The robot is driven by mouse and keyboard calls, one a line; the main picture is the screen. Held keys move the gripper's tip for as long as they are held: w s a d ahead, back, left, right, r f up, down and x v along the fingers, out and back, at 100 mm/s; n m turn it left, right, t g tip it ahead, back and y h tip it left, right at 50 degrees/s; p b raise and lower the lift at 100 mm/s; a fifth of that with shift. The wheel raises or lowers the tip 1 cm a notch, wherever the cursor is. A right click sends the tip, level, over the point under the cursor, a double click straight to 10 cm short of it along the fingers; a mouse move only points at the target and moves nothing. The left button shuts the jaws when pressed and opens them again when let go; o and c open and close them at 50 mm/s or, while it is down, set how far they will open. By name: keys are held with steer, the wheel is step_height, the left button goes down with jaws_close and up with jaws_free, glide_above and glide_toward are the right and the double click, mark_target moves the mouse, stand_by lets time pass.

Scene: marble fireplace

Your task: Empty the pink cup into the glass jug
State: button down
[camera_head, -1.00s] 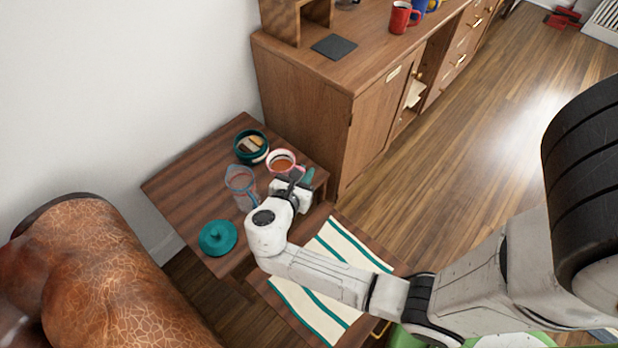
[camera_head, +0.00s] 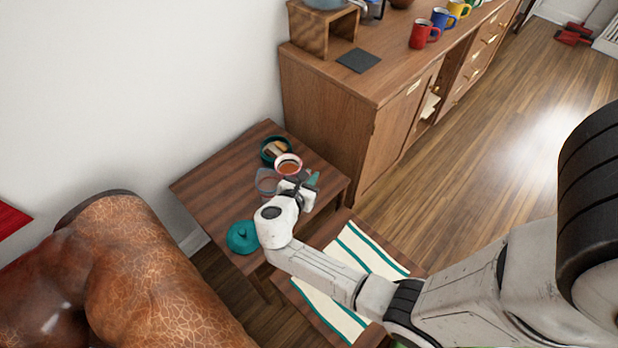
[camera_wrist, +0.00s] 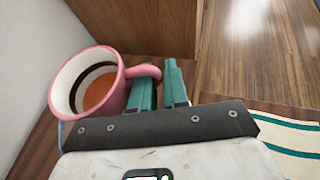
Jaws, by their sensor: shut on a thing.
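The pink cup (camera_head: 288,172) holds an orange-brown liquid and looks about upright above the small wooden table. My gripper (camera_head: 309,184) is shut on its handle; the wrist view shows the pink handle (camera_wrist: 150,71) at the teal fingers (camera_wrist: 160,88). The same cup fills the left of the wrist view (camera_wrist: 118,92), with the liquid inside. The glass jug (camera_head: 265,182) stands on the table just left of and below the cup in the head view, partly hidden by the cup and my wrist. I cannot tell whether cup and jug touch.
A dark teal pot (camera_head: 268,144) with things in it stands behind the cup. A teal lid (camera_head: 242,238) lies at the table's near left. A striped cloth (camera_head: 345,262) lies to the right. The wooden cabinet (camera_head: 325,115) rises behind the table (camera_head: 215,178).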

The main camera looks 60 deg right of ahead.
steer(key=shift+s+d+r+n+h, duration=0.1)
steer(key=shift+s+r+n+h, duration=0.05)
steer(key=shift+r+n+h, duration=0.4)
step_height(320, 180, up, 2)
steer(key=shift+s+d+n+g+h+b, duration=0.1)
steer(key=shift+n+g+h+b, duration=0.75)
steer(key=shift+n+b, duration=0.15)
steer(key=shift+w+r+n+h+b, duration=0.2)
steer(key=shift+r+n+h+b, duration=0.4)
steer(key=shift+n+b, duration=0.15)
steer(key=shift+w+a+r+n+h+b, duration=0.2)
steer(key=shift+r+n+h+b, duration=0.15)
steer(key=shift+n+b, duration=0.2)
steer(key=shift+w+a+r+n+h+b, duration=0.1)
steer(key=shift+a+r+n+h+b, duration=0.1)
steer(key=shift+n+h+b, duration=0.3)
steer(key=shift+r, duration=0.25)
steer(key=shift+w+a+r+h, duration=0.1)
steer(key=shift+w+h, duration=0.1)
steer(key=shift+h, duration=0.05)
steer(key=shift+w+a+r+n+h+p, duration=0.25)
steer(key=shift+w+n+h+p, duration=0.15)
steer(key=shift+n+p, duration=0.3)
steer(key=shift+w+a+f+n+t, duration=0.2)
steer(key=shift+w+f+n+t, duration=0.15)
steer(key=shift+n, duration=0.1)
stand_by(1.0)
